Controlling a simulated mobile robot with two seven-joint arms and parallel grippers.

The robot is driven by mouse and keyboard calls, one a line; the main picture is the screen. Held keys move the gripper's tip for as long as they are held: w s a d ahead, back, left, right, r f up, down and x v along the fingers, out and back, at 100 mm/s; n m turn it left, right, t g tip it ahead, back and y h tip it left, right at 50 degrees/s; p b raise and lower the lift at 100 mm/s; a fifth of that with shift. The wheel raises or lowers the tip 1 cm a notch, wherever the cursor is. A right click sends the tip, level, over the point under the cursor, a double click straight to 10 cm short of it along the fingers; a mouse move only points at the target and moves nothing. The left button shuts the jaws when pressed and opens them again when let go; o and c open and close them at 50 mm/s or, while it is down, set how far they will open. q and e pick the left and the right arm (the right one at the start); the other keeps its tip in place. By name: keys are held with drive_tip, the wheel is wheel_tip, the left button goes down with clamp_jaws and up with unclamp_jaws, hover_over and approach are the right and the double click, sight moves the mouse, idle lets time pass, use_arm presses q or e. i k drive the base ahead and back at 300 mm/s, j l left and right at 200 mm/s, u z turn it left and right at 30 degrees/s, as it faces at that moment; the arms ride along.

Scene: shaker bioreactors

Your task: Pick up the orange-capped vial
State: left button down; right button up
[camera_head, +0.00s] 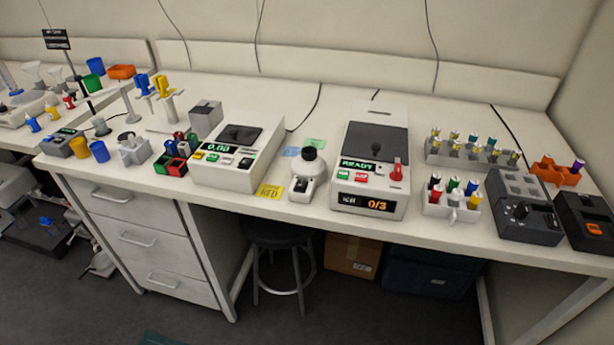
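I cannot make out a vial with a clearly orange cap at this size. A white rack (450,210) at the right holds several small vials with dark, red, green, blue and yellowish caps. Behind it, a grey rack (470,157) holds several vials with yellowish and greenish tops. An orange rack (557,173) at the far right holds a purple-topped vial (577,166); whether an orange cap shows against the orange is unclear. Neither of my grippers is in view.
A white device (369,195) reading READY and 0/3 stands left of the racks. Dark grey devices (527,221) stand to their right. The bench's front edge is mostly clear.

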sight(547, 159)
drive_tip(key=z, duration=1.4)
